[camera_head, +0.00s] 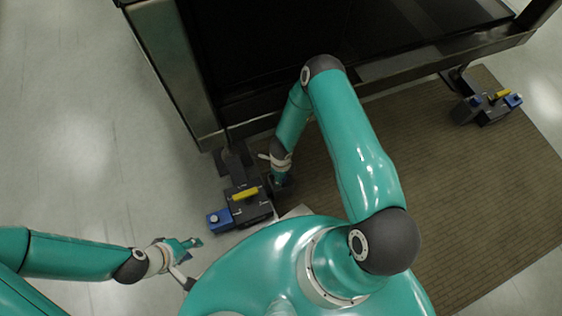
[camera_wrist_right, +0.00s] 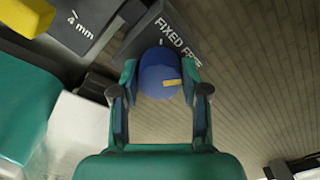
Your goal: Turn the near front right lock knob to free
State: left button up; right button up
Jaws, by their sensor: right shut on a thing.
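The near lock unit (camera_head: 247,210) is a dark block at the foot of the frame, with a yellow bar on top. My right gripper (camera_head: 282,182) reaches down at its right side. In the right wrist view, a round blue knob (camera_wrist_right: 158,76) with a yellow mark sits between the two fingers of my right gripper (camera_wrist_right: 160,98), which is shut on it. The yellow mark is on the knob's lower right.
Another blue knob (camera_head: 218,221) is on the near unit's left side. A far unit (camera_head: 487,108) with blue knobs and a yellow bar stands at right. A large dark frame (camera_head: 175,65) is above. The brown ribbed mat (camera_head: 470,200) is mostly clear.

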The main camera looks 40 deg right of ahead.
jog(key=shift+s+m, duration=0.15)
jog(key=shift+m, duration=1.05)
jog(key=o, duration=1.1)
jog(key=shift+o, duration=0.2)
